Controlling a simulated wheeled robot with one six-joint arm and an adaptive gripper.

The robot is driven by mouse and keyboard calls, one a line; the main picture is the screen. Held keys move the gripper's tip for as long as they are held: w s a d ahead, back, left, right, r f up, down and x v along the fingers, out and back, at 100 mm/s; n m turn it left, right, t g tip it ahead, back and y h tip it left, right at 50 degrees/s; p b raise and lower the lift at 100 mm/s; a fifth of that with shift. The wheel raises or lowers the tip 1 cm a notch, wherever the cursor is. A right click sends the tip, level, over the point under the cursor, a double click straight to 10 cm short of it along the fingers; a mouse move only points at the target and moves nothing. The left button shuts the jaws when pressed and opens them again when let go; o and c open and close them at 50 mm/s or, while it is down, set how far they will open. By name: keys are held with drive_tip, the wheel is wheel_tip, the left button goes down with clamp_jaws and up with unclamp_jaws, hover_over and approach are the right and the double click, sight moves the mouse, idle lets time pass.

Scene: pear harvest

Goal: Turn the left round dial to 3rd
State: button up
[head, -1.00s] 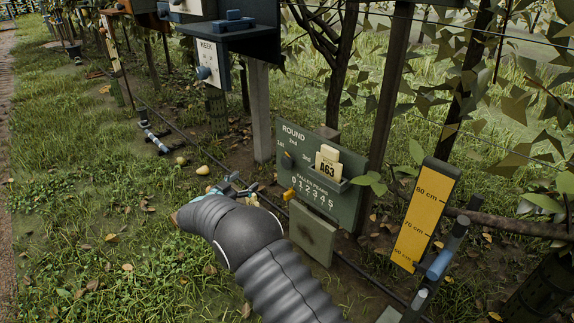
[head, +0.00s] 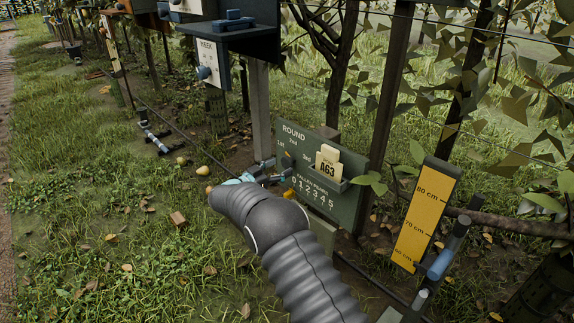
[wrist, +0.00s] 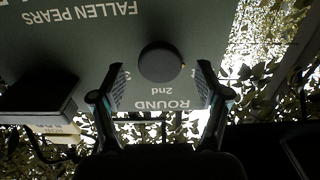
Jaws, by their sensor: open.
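The green board (head: 345,205) is headed ROUND, with 1st, 2nd and 3rd marked around a dark round dial (head: 288,158) at its left. In the wrist view the board is upside down and the dial (wrist: 160,60) lies between and just beyond my fingertips. A small orange mark shows on its right edge there. 2nd reads below the dial; my fingers partly cover the labels at its sides. My gripper (wrist: 160,84) is open, one finger on each side, and I see no contact. In the head view my gripper (head: 268,179) is at the board's left edge, partly hidden by my arm.
A grey post (head: 260,105) stands behind, and a yellow height gauge (head: 419,218) to the right. Open grass lies left.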

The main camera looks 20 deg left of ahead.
sight(285, 164)
drive_tip(key=shift+x, duration=1.8)
drive_tip(key=c, duration=1.1)
